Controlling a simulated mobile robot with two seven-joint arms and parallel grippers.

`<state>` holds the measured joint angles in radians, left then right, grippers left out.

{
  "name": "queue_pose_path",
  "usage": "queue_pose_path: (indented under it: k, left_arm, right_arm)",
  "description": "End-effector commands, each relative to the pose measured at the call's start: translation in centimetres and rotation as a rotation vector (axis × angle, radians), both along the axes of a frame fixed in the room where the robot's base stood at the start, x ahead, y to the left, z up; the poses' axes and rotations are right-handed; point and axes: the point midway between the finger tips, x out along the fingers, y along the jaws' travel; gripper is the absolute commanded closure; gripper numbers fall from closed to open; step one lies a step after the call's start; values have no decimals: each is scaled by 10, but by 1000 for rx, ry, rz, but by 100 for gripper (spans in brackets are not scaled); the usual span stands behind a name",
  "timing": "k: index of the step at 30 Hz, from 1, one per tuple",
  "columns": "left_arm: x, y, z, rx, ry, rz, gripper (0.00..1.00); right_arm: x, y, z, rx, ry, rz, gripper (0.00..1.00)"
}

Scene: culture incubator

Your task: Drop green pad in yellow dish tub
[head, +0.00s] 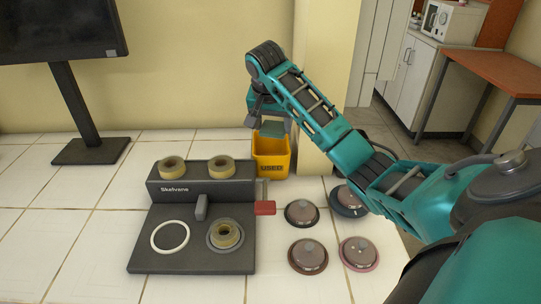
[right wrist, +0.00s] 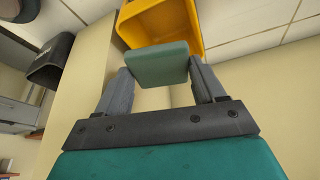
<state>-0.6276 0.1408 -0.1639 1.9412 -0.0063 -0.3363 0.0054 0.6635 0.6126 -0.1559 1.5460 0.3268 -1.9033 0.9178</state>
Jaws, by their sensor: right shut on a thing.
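The green pad (head: 271,129) is held between the fingers of my right gripper (head: 268,122). In the right wrist view the pad (right wrist: 158,65) sits flat-faced between the two grey fingers, touching both. The yellow dish tub (head: 270,168), marked "USED", stands at the back of the tiled counter beside a cream pillar. In the head view the pad is in front of the tub's upper opening, apparently above it. In the right wrist view the tub (right wrist: 196,22) shows beyond the pad, which covers part of it. My left gripper is out of view.
A monitor (head: 90,110) stands at the back left. The counter's left is clear.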

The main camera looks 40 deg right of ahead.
Motion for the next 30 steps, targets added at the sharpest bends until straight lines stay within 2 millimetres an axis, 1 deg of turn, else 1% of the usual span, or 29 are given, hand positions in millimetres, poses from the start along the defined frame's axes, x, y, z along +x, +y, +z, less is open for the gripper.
queue_pose_path:
  k: [1,3,9,14,21,22,30]
  left_arm:
    - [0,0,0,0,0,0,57]
    - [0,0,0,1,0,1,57]
    - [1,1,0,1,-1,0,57]
    - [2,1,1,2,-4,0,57]
    - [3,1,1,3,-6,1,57]
    - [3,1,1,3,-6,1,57]
    - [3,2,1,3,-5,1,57]
  right_arm:
    - [-1,0,-8,0,4,0,55]
    - [-1,0,-16,-1,2,0,55]
    - [0,0,-34,-1,2,0,55]
    - [0,0,-40,-1,1,0,55]
    - [0,0,-40,-1,1,1,55]
    - [0,0,-40,-1,1,1,29]
    - [0,0,-40,0,0,1,3]
